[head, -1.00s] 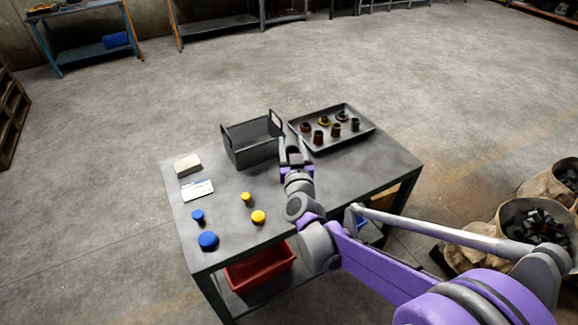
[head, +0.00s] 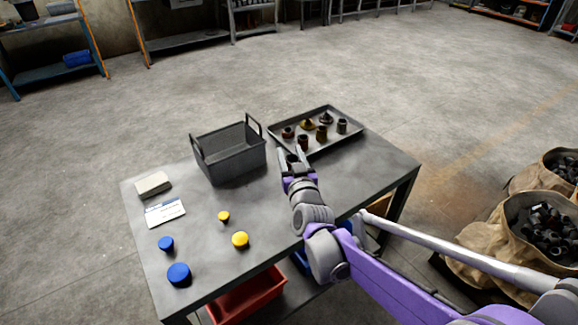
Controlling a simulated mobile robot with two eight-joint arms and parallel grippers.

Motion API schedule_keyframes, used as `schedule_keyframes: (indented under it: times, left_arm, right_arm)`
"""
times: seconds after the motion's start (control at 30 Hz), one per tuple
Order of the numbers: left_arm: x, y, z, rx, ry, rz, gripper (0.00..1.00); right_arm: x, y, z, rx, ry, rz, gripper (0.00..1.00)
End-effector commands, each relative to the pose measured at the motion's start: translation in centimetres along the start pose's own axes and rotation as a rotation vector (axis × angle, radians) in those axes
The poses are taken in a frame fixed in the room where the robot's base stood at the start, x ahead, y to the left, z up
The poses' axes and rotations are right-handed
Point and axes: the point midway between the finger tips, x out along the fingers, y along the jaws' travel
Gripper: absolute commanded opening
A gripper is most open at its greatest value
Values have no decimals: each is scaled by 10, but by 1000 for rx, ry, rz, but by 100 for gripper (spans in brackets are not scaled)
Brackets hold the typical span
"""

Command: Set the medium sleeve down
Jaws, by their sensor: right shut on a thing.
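My right gripper (head: 291,156) is above the table, between the grey bin and the tray's near left corner. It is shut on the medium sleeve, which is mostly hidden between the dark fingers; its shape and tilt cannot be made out. Several small dark and brass-coloured sleeves and flanged parts stand in the dark tray (head: 352,143). A brown sleeve (head: 303,141) stands nearest my right gripper, and a dark sleeve (head: 342,126) stands at the tray's right side. My left gripper is not in view.
The open grey bin (head: 236,165) stands left of my gripper. On the table (head: 205,258) are a pale block (head: 153,184), a white card (head: 165,212), yellow knobs (head: 240,240) and blue knobs (head: 179,274). The front middle is clear. A red bin (head: 245,297) sits below.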

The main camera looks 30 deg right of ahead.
Motion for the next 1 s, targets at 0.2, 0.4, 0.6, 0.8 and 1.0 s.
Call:
schedule_keyframes:
  times: [0.2, 0.4, 0.6, 0.8, 1.0]
  left_arm:
    - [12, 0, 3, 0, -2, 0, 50]
    - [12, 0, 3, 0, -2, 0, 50]
    - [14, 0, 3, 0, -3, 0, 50]
    - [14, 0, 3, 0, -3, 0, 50]
    - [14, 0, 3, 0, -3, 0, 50]
  right_arm:
    - [0, 0, 29, 0, 1, 0, 0]
    - [0, 0, 33, 0, 2, 1, 0]
    - [0, 0, 36, 0, 1, 1, 0]
    - [0, 0, 37, 0, 0, 0, 75]
    - [0, 0, 37, 0, 0, 0, 78]
